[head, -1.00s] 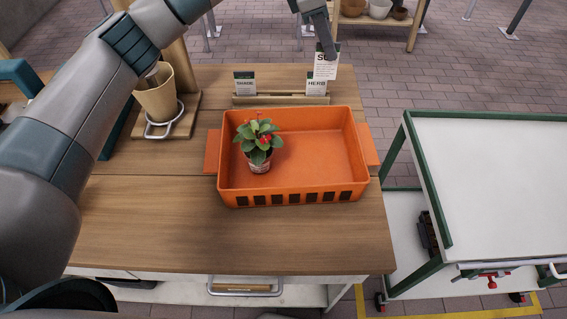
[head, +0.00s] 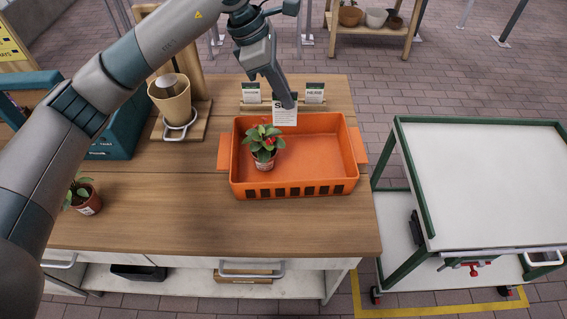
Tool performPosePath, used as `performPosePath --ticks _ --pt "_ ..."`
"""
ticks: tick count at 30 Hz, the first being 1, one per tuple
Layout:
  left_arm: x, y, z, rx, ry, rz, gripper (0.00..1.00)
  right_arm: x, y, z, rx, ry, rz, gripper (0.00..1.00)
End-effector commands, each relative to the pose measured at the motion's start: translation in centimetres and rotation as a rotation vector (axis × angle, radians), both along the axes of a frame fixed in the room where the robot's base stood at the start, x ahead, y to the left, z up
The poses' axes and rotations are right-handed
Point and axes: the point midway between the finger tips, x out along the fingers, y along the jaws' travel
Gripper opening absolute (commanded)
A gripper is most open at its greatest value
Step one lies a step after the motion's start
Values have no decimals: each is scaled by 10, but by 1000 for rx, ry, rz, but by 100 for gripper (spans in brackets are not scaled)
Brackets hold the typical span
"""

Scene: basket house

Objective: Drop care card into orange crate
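My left gripper (head: 289,103) reaches in from the upper left and is shut on a white care card (head: 285,116), held upright at the back of the crate. The card's lower edge overlaps the crate's back rim in the picture; its exact height cannot be told. The gripper covers the card's top edge. My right gripper is not in view.
A wooden card rack at the back holds two other cards, one at left (head: 251,92) and one marked HERB (head: 315,93). A beige pot (head: 172,102) stands left of the crate, another potted plant (head: 84,196) at the table's left. A white-topped cart (head: 490,185) is at right.

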Motion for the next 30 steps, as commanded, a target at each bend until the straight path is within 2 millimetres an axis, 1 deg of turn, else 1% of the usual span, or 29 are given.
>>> performPosePath --ticks 6,11,17,24,30 --pt "0 0 -1 0 0 1 0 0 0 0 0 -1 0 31" --pt "0 0 -8 0 1 1 0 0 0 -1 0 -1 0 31" --pt "0 0 -24 -1 1 1 0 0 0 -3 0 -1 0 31" --pt "0 0 -47 0 3 1 0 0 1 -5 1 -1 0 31" --pt "1 0 -58 0 -1 0 0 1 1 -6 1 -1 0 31"
